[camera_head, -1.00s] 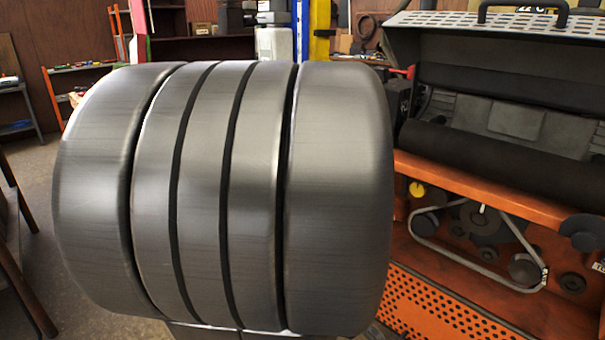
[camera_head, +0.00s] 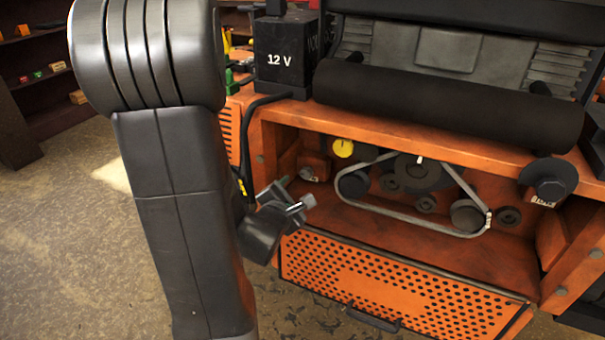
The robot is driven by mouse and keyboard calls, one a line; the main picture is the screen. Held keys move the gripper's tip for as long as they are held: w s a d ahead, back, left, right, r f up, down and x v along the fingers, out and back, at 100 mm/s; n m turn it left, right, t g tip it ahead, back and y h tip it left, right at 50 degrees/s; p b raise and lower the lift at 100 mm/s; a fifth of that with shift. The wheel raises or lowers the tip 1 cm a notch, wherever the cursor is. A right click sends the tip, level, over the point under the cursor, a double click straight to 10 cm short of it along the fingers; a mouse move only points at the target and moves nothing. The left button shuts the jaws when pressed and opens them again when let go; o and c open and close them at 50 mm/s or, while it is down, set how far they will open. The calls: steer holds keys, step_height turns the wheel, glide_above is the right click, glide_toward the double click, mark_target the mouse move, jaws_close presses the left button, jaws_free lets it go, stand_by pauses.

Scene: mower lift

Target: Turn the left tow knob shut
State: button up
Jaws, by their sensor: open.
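My gripper (camera_head: 294,192) is in front of the left part of the orange mower's open bay, its two fingertips apart and nothing seen between them. My dark arm covers the left of the picture. Inside the bay, a yellow round knob (camera_head: 343,148) sits at upper left, and a small orange block with a grey fitting (camera_head: 312,172) is below and left of it, just beyond the gripper. A black round knob (camera_head: 548,182) with a small label is at the bay's right side. I cannot tell which of these is the left tow knob. The gripper appears apart from all of them.
A belt (camera_head: 425,219) runs around pulleys inside the bay. A perforated orange panel (camera_head: 390,288) with a black handle hangs below it. A 12 V battery (camera_head: 286,54) and a black roller (camera_head: 448,103) are above. Bare floor (camera_head: 60,250) is at left.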

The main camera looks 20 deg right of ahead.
mark_target(306, 174)
steer(key=b+x, duration=0.1)
steer(key=x, duration=1.1)
steer(key=shift+w+d+f, duration=0.1)
steer(key=shift+d, duration=0.05)
steer(key=c, duration=1)
steer(key=shift+b, duration=0.35)
